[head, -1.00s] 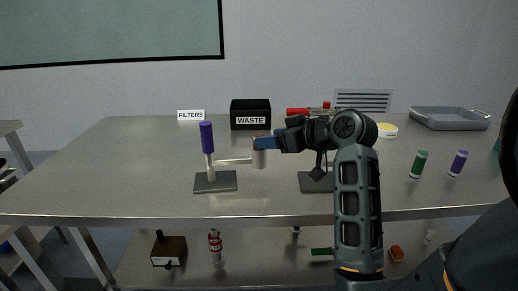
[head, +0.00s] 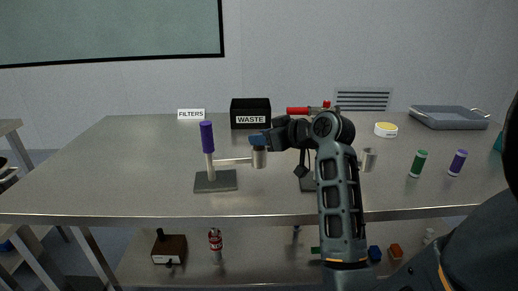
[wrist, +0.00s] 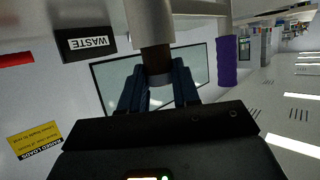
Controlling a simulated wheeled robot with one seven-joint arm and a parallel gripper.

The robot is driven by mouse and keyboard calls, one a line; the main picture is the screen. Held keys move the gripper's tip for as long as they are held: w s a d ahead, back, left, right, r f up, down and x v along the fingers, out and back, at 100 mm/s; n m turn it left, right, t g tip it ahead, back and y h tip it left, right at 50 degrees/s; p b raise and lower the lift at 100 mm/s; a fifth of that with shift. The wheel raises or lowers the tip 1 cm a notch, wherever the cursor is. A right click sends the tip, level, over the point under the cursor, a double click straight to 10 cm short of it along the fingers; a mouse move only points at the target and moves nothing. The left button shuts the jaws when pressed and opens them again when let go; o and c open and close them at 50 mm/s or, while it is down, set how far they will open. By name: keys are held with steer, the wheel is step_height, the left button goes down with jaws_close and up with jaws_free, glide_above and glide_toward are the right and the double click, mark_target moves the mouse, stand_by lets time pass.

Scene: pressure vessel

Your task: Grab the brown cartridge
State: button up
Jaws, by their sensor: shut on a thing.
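The brown cartridge (wrist: 156,58) shows in the wrist view, which is upside down. One end is between the blue fingers of my gripper (wrist: 160,84); its other end meets or enters a grey cylindrical holder (wrist: 150,20). How deep it sits there I cannot tell. In the head view my gripper (head: 258,139) is shut at the top of that holder (head: 259,159), at the end of a side arm on a stand (head: 215,181). The cartridge is mostly hidden by the fingers there.
A purple cylinder (head: 207,137) stands upright on the same stand, left of my gripper. A black WASTE bin (head: 250,106) is behind. Green (head: 419,164) and purple (head: 458,163) cylinders and a grey tray (head: 448,118) are at right. The table's left side is clear.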

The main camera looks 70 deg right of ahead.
steer(key=c, duration=0.4)
steer(key=shift+r, duration=0.1)
